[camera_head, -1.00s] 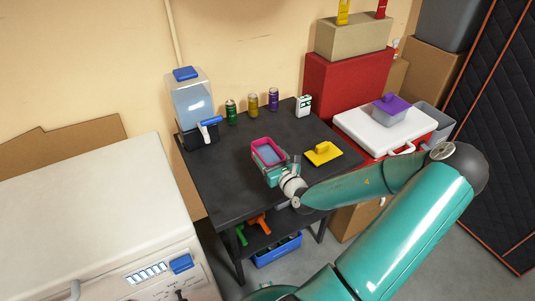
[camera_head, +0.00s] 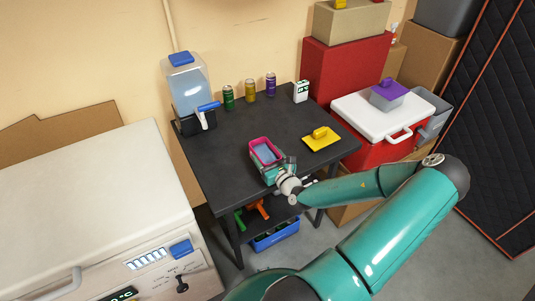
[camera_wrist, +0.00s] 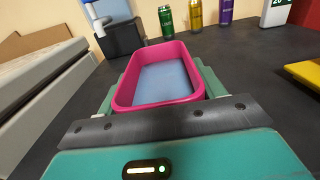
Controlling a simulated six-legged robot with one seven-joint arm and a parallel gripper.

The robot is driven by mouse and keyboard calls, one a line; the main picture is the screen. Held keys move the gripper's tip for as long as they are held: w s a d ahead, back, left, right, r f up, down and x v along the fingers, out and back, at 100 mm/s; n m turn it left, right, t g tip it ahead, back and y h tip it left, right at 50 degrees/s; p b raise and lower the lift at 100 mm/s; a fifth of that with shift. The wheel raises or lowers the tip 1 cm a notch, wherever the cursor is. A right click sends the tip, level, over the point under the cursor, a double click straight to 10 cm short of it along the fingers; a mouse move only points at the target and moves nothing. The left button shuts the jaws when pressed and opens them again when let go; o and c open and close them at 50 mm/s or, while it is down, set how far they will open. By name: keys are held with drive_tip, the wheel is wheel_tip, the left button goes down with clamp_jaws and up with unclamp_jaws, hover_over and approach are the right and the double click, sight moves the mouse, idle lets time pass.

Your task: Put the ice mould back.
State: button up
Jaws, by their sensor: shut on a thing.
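The ice mould, a pink-rimmed tray (camera_head: 265,152) with a pale blue filling, is over the front part of the black table (camera_head: 218,163). It is level and open at the top. My gripper (camera_head: 271,172) is shut on it from the front edge side. In the wrist view, the mould (camera_wrist: 158,103) sits between the teal fingers of my gripper (camera_wrist: 158,85), one along each long side. I cannot tell whether its underside touches the tabletop. A yellow plate with a handle (camera_head: 322,140) lies flat on the table to its right.
A white chest freezer (camera_head: 90,200), closed, stands at left. A water dispenser (camera_head: 188,90) and several cans (camera_head: 250,90) line the table's back. A blue crate (camera_head: 275,235) is below. The table's middle is clear.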

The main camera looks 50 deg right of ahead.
drive_tip(key=shift+f, duration=0.65)
idle(0.4)
drive_tip(key=o, duration=1.5)
drive_tip(key=shift+c, duration=0.2)
